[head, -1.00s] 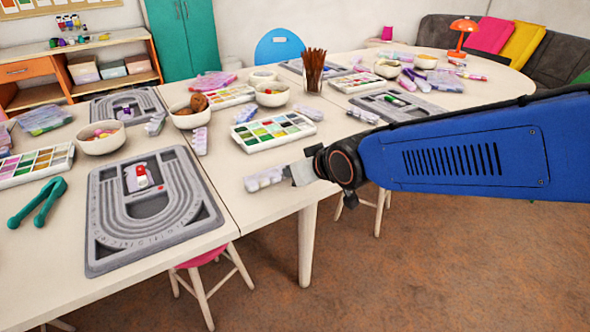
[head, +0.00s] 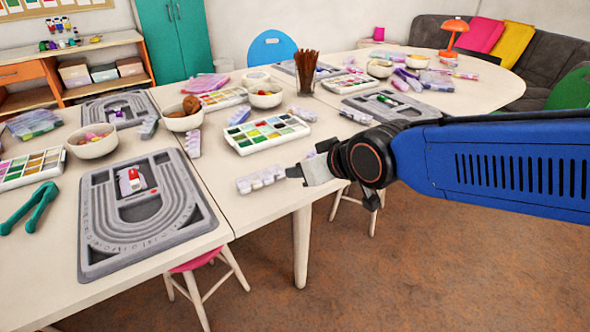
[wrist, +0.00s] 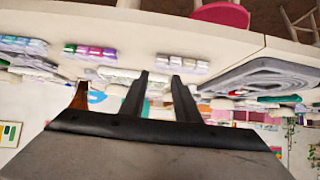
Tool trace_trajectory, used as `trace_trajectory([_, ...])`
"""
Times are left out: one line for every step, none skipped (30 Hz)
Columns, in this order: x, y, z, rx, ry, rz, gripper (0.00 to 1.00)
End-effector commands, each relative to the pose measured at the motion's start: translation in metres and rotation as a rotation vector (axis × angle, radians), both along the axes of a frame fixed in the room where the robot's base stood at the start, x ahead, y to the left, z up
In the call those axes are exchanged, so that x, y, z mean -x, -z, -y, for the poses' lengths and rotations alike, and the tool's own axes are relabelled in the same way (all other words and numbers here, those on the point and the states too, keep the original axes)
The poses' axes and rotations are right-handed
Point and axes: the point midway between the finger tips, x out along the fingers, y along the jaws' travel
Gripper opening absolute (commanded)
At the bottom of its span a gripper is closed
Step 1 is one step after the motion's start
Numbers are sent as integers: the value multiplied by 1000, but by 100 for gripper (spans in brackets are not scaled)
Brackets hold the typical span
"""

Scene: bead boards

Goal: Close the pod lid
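A clear pod strip (head: 262,179) with pale lilac contents lies on the white table near its front edge. Its right end is close to my gripper (head: 292,172). I cannot tell whether they touch, or whether any of its lids stand up. In the wrist view, my gripper (wrist: 162,76) has its two dark fingers apart with nothing held between them. Another pod strip (head: 193,143) lies farther left by the table seam.
A bead palette (head: 267,132) stands behind the near pod strip. A grey bead board (head: 100,255) and green tweezers (head: 30,208) lie on the left table. Bowls (head: 183,117) and a brown stick holder (head: 305,75) stand farther back. The front table corner is clear.

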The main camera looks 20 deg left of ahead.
Motion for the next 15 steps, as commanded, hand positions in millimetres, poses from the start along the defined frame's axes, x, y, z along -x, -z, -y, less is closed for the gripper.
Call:
trace_trajectory([4,-6,5,-2,0,2,29])
trace_trajectory([7,-8,8,-2,0,2,29])
trace_trajectory([10,-12,11,-2,0,2,29])
trace_trajectory([12,-15,14,-2,0,2,29])
trace_trajectory([14,-18,17,-2,0,2,29])
trace_trajectory([18,-21,21,-2,0,2,29])
trace_trajectory([20,-24,23,-2,0,2,29])
trace_trajectory([22,-26,26,-2,0,2,29])
trace_trajectory([26,-30,30,-2,0,2,29])
trace_trajectory([28,-33,32,-2,0,2,29])
trace_trajectory([30,-36,35,-2,0,2,29])
trace_trajectory([33,-39,39,-2,0,2,29])
trace_trajectory([36,-41,41,-2,0,2,29])
trace_trajectory([38,-43,44,-2,0,2,29])
trace_trajectory([40,-47,47,-2,0,2,29])
